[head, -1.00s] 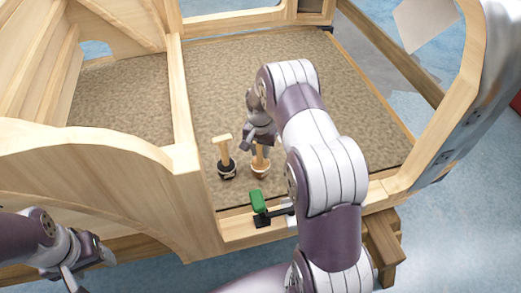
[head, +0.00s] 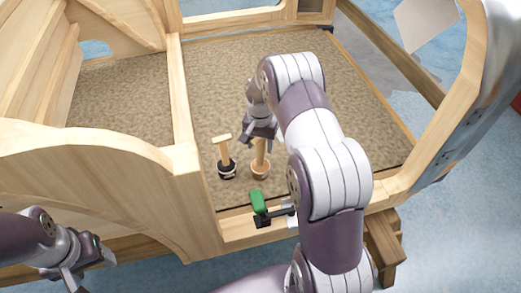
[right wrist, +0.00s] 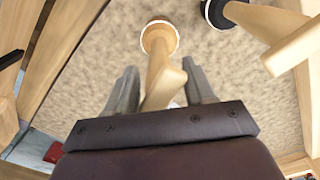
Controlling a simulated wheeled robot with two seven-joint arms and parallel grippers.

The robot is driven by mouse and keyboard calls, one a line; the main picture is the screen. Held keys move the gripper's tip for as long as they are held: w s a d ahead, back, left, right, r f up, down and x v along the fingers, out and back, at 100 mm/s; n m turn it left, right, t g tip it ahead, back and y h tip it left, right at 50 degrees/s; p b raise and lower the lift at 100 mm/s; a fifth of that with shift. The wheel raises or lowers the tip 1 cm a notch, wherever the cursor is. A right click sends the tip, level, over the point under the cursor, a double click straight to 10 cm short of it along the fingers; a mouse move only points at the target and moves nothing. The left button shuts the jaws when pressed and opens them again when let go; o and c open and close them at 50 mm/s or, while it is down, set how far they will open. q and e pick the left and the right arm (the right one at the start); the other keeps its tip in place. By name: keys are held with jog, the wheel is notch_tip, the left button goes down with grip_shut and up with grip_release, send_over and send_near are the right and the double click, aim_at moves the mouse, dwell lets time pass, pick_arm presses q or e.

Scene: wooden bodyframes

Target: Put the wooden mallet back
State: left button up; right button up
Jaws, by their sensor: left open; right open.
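Two wooden mallet-like pieces stand upright, side by side, on the brown carpeted floor of the wooden frame. The left one (head: 223,150) has a crosspiece on top and a dark round base; it also shows in the right wrist view (right wrist: 285,35). The right one (head: 260,164) has a pale-rimmed wooden round base (right wrist: 160,36). My right gripper (head: 258,143) is open just above it, its upper part between the spread fingers (right wrist: 161,92) in the right wrist view. I cannot tell whether they touch. My left gripper (head: 88,266) is open and empty at the lower left.
A green-topped tool with a black part (head: 258,203) sits on the frame's front rail, close below the pieces. A wooden divider (head: 182,120) rises left of them. The carpet (head: 225,75) behind them is clear.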

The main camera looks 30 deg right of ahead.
jog(key=r, duration=0.8)
jog(key=shift+s+a+r, duration=0.25)
jog(key=shift+a, duration=0.05)
jog(key=s+a+r+n, duration=0.1)
jog(key=s+a+n, duration=0.2)
jog(key=s, duration=0.3)
jog(key=s+a+r+n, duration=0.1)
jog(key=s+a+n, duration=0.2)
jog(key=s, duration=0.3)
jog(key=s+a+r+n+t, duration=0.1)
jog(key=s+a+n, duration=0.2)
jog(key=s+a, duration=0.2)
jog(key=shift+s+a+r, duration=0.15)
jog(key=shift+s, duration=0.35)
jog(key=shift+s+a+r, duration=0.1)
jog(key=shift+s+r, duration=0.05)
jog(key=shift+s, duration=0.35)
jog(key=shift+s+f, duration=0.1)
jog(key=shift+s, duration=0.2)
jog(key=shift+w, duration=0.1)
notch_tip(320, 180, up, 4)
jog(key=p, duration=0.3)
jog(key=shift+f+p, duration=0.2)
jog(key=shift+p, duration=0.1)
